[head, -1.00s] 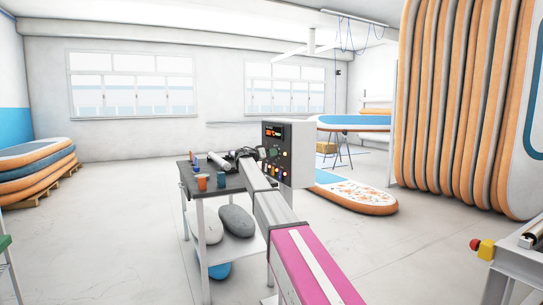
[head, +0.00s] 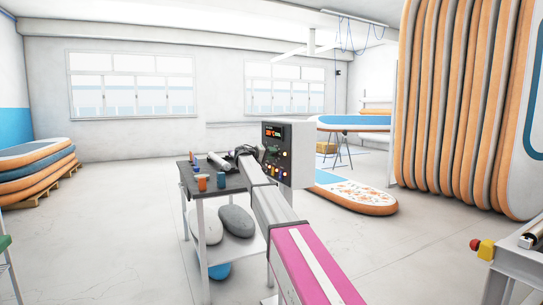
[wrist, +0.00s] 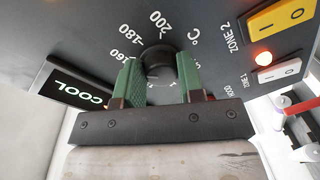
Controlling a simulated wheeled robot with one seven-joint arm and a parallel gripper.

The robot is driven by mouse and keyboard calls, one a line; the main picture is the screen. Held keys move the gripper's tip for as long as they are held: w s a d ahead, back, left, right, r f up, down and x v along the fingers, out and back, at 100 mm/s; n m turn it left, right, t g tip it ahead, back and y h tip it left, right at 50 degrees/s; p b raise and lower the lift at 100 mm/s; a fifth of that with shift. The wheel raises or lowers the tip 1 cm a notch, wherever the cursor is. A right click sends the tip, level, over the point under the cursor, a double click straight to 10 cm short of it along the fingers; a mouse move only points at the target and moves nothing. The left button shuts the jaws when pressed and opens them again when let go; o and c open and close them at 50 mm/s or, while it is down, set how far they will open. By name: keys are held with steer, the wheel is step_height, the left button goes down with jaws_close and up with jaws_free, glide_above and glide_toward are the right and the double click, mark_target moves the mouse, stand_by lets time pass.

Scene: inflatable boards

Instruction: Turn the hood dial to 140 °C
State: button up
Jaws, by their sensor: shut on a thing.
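The control box (head: 303,150) stands at the right end of the cart in the head view. In the wrist view its dark panel fills the upper part, with a round black dial (wrist: 158,58) in the middle. White marks 160, 180 and 200 °C show around the dial; the lower marks are mostly hidden by my gripper. My gripper (wrist: 160,76) has its green finger pads on either side of the dial and is shut on it. I cannot read the dial's pointer. In the head view, my gripper (head: 259,154) is at the panel's left face.
A yellow switch (wrist: 282,26), a lit red lamp (wrist: 263,57) and a white switch (wrist: 279,72) lie close on the right. The cart top (head: 218,182) holds small bottles and a roll.

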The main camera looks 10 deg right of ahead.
steer(key=shift+w+r+n+g, duration=0.1)
steer(key=shift+n+g, duration=0.4)
steer(key=shift+n, duration=3.1)
steer(key=o, duration=0.9)
steer(key=shift+r, duration=0.1)
steer(key=shift+w+a+r, duration=0.1)
